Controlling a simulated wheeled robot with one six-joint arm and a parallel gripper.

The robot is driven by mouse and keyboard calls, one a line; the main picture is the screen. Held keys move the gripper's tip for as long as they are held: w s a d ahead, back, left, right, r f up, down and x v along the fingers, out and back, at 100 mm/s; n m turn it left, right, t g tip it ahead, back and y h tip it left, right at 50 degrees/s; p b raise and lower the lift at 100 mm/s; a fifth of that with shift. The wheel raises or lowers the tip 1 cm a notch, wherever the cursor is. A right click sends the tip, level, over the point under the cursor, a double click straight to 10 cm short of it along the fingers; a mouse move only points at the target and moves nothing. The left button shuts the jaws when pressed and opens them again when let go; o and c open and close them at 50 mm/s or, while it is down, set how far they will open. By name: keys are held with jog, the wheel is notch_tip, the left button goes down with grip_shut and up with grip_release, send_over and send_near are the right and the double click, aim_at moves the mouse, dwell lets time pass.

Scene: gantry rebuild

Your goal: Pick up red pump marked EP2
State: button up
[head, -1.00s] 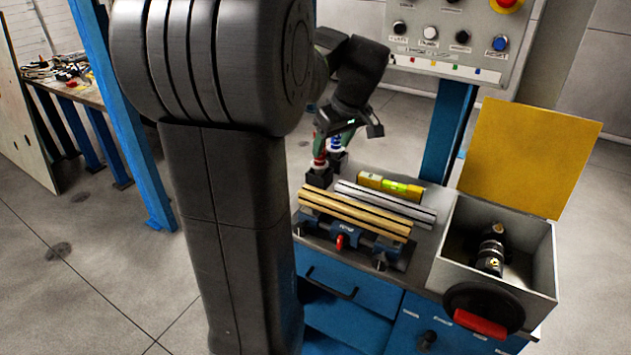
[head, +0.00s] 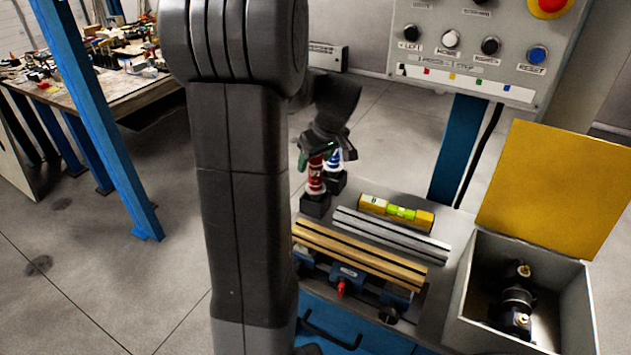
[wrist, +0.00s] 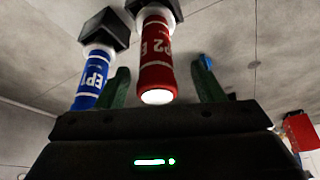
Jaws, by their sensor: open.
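The red pump marked EP2 (head: 316,178) stands in a black holder at the back left of the bench. In the wrist view the red pump (wrist: 156,58) lies between the two green fingers of my gripper (wrist: 163,76), with a visible gap on each side. My gripper (head: 325,158) is open at the pump's upper part in the head view. The blue pump marked EP1 (wrist: 92,76) is just outside the left finger in the wrist view. In the head view the blue pump (head: 335,160) stands behind the red one, partly hidden.
A yellow spirit level (head: 398,212), grey rails (head: 390,235) and a vise holding wooden strips (head: 355,262) lie in front of the pumps. An open grey box (head: 470,285) with a yellow lid (head: 560,195) stands at right. A control panel (head: 470,45) rises behind.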

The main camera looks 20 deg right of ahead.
aim_at(316, 177)
jog(key=shift+d+p+x, duration=0.1)
jog(key=shift+p+x, duration=0.1)
jog(key=shift+x, duration=0.8)
jog(key=shift+d+p+x, duration=0.15)
jog(key=shift+p+x, duration=0.05)
jog(key=shift+x, duration=0.75)
jog(key=shift+s+f, duration=0.1)
jog(key=shift+s, duration=0.05)
jog(key=shift+c, duration=0.4)
grip_shut()
